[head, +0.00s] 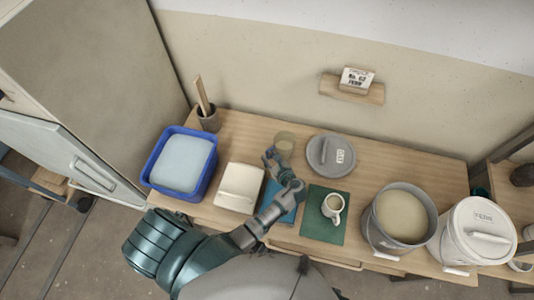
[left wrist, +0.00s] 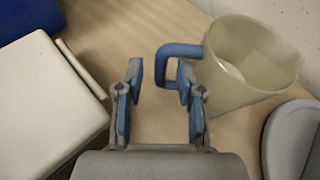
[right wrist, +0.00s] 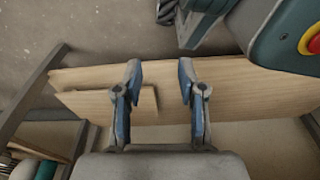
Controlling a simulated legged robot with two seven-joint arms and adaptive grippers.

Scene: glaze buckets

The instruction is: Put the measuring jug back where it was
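The measuring jug (head: 285,141), translucent and pale, stands upright at the back of the wooden table (head: 390,172). In the left wrist view the jug (left wrist: 250,62) is at upper right, with its blue handle (left wrist: 180,50) turned toward my fingers. My left gripper (left wrist: 160,74) is open and empty; the handle is just beyond its right fingertip, and I cannot tell whether they touch. In the head view my left gripper (head: 270,155) is just in front of the jug. My right gripper (right wrist: 158,70) is open and empty.
A grey lid (head: 331,156) lies right of the jug. A white mug (head: 333,205) stands on a green mat (head: 313,228). A glaze bucket (head: 375,232) and a lidded white bucket (head: 448,235) are at right. A cream box (head: 238,187) and blue tub (head: 152,168) are at left.

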